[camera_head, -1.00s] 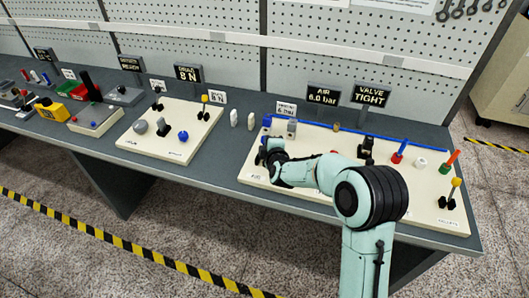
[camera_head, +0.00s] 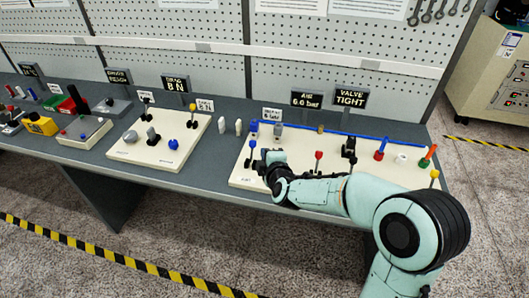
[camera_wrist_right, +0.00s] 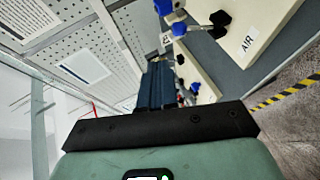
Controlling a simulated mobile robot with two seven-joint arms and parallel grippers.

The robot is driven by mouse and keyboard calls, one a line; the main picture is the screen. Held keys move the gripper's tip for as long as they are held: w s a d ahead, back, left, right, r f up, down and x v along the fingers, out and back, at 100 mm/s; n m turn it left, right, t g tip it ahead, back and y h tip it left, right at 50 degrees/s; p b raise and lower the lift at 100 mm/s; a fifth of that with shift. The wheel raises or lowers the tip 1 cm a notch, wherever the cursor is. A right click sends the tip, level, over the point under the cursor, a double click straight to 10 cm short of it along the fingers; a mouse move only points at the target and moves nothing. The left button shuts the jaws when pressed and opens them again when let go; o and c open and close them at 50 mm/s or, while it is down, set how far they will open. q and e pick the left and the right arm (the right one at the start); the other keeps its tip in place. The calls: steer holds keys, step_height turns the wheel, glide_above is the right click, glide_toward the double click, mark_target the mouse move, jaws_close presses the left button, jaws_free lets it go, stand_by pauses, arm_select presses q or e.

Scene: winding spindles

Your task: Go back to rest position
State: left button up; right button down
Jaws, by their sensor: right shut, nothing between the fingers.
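My right arm reaches in from the lower right in the head view. Its gripper (camera_head: 270,158) is shut and empty over the left part of the right cream board (camera_head: 236,178). A red-knobbed lever (camera_head: 318,160) stands to the right of the gripper. My left gripper is not in the head view.
The second cream board (camera_head: 190,125) holds knobs and a yellow-tipped lever. Signs (camera_head: 350,97) stand behind the right board along a blue pipe (camera_head: 340,133). A pegboard wall (camera_head: 300,75) closes the back. The floor in front of the bench is free, with striped tape (camera_head: 110,256).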

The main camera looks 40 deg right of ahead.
steer(key=shift+f, duration=0.1)
stand_by(0.4)
steer(key=s+a+f+m+g+y, duration=0.1)
steer(key=s+a+f+m+g, duration=0.15)
steer(key=f, duration=0.65)
steer(key=s+a+f+m+g+y, duration=0.15)
steer(key=a+f, duration=0.25)
steer(key=f, duration=0.4)
steer(key=s+a+f+m+g+y, duration=0.2)
steer(key=s+a+f, duration=0.15)
steer(key=f, duration=0.55)
steer(key=s+a+f+m+g+y, duration=0.1)
steer(key=s+a+f+m+g, duration=0.1)
steer(key=s, duration=0.6)
steer(key=s+a+f+m+g+y, duration=0.2)
steer(key=s+a+f+m+g, duration=0.1)
steer(key=s+a+f, duration=0.4)
steer(key=s+a+f+m+g+y, duration=0.1)
steer(key=s+a+f+m+g, duration=0.2)
steer(key=s+f, duration=0.4)
steer(key=shift+s+a+m, duration=0.8)
steer(key=shift+a+m, duration=0.05)
steer(key=shift+m, duration=0.05)
steer(key=shift+d, duration=0.1)
